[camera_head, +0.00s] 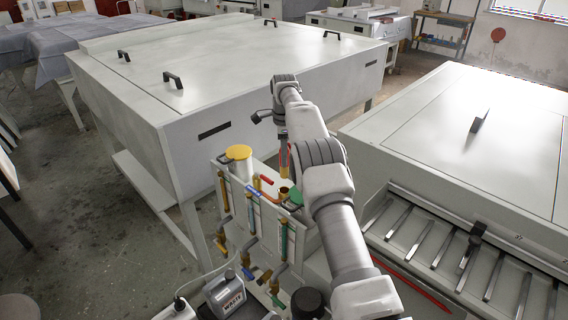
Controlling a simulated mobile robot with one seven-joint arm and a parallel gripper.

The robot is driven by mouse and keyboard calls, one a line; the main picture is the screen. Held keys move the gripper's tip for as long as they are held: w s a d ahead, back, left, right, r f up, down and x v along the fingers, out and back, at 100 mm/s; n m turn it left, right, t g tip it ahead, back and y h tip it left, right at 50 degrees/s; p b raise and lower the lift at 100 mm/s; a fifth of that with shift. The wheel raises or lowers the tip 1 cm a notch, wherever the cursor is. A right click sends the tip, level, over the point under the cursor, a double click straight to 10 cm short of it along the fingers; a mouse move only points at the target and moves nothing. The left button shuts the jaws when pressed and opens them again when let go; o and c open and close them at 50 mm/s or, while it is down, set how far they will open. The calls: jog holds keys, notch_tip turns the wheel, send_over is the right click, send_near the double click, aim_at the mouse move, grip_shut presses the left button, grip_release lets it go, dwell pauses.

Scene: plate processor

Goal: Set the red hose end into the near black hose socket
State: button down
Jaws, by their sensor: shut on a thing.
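My gripper (281,136) points down above the back of the small valve rack. It is shut on a slim upright piece with a red section, which appears to be the red hose end (284,158). Its lower tip is close to a brass fitting (284,187) on the rack; I cannot tell whether they touch. A round black piece (307,301) stands low at the front, below my arm. I cannot tell whether it is the near black hose socket, and no other socket shows clearly. My arm hides part of the rack's right side.
The pale valve rack (236,205) carries coloured pipes, valve handles and a yellow-topped cylinder (239,153). A grey jug (224,295) stands in front. A large pale processor (230,65) lies behind, and another machine with rollers (465,240) is right. Floor is clear at left.

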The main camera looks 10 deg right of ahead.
jog(key=shift+r+p, duration=4.4)
jog(key=shift+p, duration=0.45)
jog(key=shift+f, duration=0.1)
